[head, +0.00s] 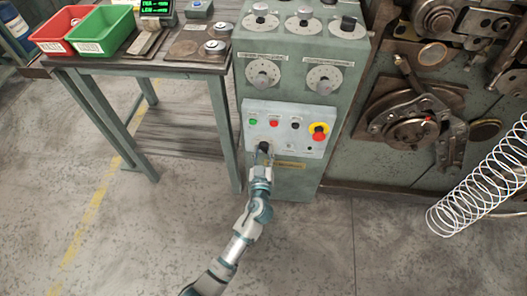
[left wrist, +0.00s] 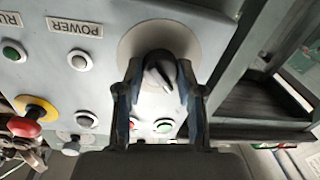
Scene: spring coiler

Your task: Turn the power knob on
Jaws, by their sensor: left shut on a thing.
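The power knob (left wrist: 158,72) is a black knob with a pale pointer line, set on a round grey dial plate in the left wrist view. In the head view the knob (head: 264,146) is at the lower left of the grey control panel (head: 285,152), mostly hidden by my gripper. My left gripper (head: 263,159) reaches up to it from below. In the left wrist view the two dark fingers of the left gripper (left wrist: 160,80) stand on either side of the knob, shut on it. My right gripper is not in view.
The panel carries a green button (head: 253,122), a red button (head: 273,123), a black switch (head: 295,125) and a red emergency stop (head: 319,132) on yellow. A table with a green bin (head: 103,30) stands left. A coiled spring (head: 470,200) is at right. The floor in front is clear.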

